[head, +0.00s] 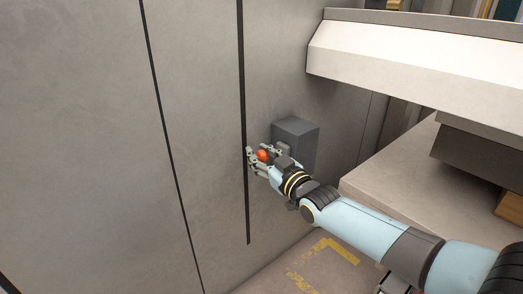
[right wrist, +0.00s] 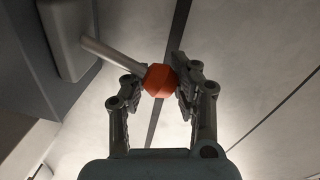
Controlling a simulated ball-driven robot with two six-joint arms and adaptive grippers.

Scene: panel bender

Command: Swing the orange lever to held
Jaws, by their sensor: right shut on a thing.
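The orange lever's round knob (head: 262,156) shows in the head view just left of a dark grey box (head: 297,138) on the wall. In the right wrist view the orange knob (right wrist: 160,81) sits on the end of a grey rod (right wrist: 112,54) that slants up and left toward the box. My right gripper (head: 262,160) is shut on the knob. Its two fingers (right wrist: 161,84) lie on either side of the knob in the right wrist view. No position marking for the lever is legible.
A pale grey panel wall (head: 195,110) with dark vertical seams stands behind the lever. A light overhanging machine part (head: 410,58) and a flat ledge (head: 395,175) are to the right. Yellow floor marking (head: 335,248) lies below.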

